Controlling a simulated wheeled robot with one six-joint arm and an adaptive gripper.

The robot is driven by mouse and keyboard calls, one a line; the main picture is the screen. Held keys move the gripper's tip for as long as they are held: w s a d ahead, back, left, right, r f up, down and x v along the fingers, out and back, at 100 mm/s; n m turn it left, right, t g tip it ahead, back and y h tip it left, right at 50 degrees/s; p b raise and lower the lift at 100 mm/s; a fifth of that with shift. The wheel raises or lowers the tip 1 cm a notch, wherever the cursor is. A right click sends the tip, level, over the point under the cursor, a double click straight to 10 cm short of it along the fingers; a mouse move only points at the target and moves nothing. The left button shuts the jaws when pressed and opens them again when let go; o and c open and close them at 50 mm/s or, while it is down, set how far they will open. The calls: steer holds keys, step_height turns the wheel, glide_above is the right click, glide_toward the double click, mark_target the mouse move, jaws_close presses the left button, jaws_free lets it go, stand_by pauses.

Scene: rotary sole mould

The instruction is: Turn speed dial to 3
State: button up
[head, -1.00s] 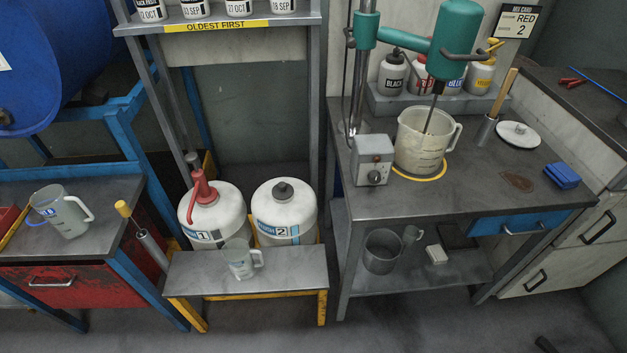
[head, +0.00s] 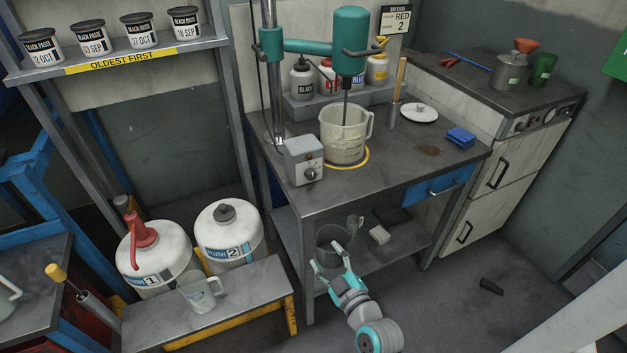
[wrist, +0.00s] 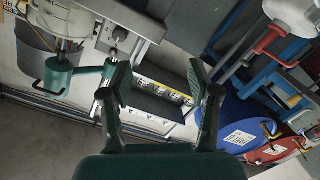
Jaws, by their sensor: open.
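The speed dial (head: 310,174) is a small dark knob on the front of a grey control box (head: 300,150). The box stands at the left front of the mixing bench (head: 375,165). In the wrist view, which is tilted, the dial (wrist: 119,36) shows at the upper left on the box. The dial's setting is too small to read. My gripper (head: 328,260) is open and empty, in front of the bench and below the dial, apart from it. In the wrist view its two fingers (wrist: 159,78) stand spread with nothing between them.
A teal mixer (head: 351,40) stands over a beaker (head: 345,136) right of the box. A lower shelf (head: 390,250) holds a pot (head: 333,245). A low stand with a clear jug (head: 198,293) is at left. The floor (head: 440,310) at right is mostly clear.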

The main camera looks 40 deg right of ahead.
mark_target(313, 177)
steer(key=w+d+r, duration=0.2)
steer(key=w+d, duration=0.2)
steer(key=w, duration=0.2)
steer(key=w+d+r+n, duration=0.1)
steer(key=w+d+r, duration=0.1)
steer(key=w+d, duration=0.2)
steer(key=w+d+r+n+t, duration=0.1)
steer(key=w+d, duration=0.3)
steer(key=w, duration=0.5)
steer(key=shift+r+h, duration=0.3)
steer(key=shift+r, duration=0.3)
steer(key=c, duration=1.2)
